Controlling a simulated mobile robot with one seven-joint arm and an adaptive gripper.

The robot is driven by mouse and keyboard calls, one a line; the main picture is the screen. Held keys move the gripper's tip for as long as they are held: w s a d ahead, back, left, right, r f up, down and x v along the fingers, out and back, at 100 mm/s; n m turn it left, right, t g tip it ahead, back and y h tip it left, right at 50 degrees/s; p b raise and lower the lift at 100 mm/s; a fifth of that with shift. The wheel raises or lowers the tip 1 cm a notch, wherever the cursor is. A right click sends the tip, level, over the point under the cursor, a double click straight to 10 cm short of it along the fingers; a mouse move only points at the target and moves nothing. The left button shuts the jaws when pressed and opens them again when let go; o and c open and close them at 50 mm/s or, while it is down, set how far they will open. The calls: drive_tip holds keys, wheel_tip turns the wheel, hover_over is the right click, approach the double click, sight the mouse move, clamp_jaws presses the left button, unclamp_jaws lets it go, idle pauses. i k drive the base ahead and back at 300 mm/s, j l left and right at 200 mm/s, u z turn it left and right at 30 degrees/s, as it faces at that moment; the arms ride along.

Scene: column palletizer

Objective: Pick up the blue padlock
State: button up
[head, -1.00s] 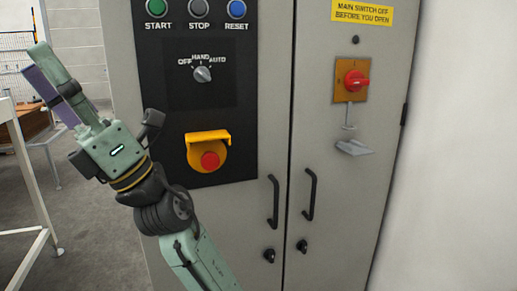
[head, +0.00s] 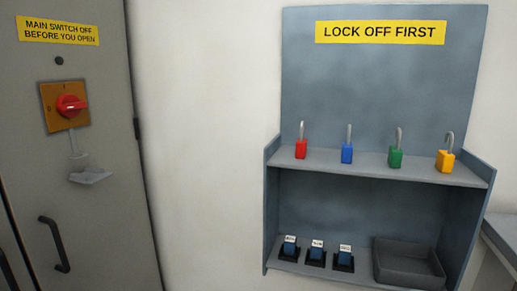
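The blue padlock (head: 347,154) stands upright on the upper shelf (head: 375,167) of a blue-grey lockout station, its grey shackle pointing up. A red padlock (head: 301,149) stands to its left. A green padlock (head: 396,158) and a yellow padlock (head: 445,160) stand to its right, with gaps between them. My gripper is outside the present head view, so its state does not show.
The lower shelf holds several small blue items with white labels (head: 317,255) and an empty-looking dark tray (head: 408,264). A grey cabinet (head: 100,215) with a red rotary switch (head: 70,105) stands at the left. A table edge (head: 500,235) shows at the right.

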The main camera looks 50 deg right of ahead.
sight(347, 151)
drive_tip(key=z, duration=1.95)
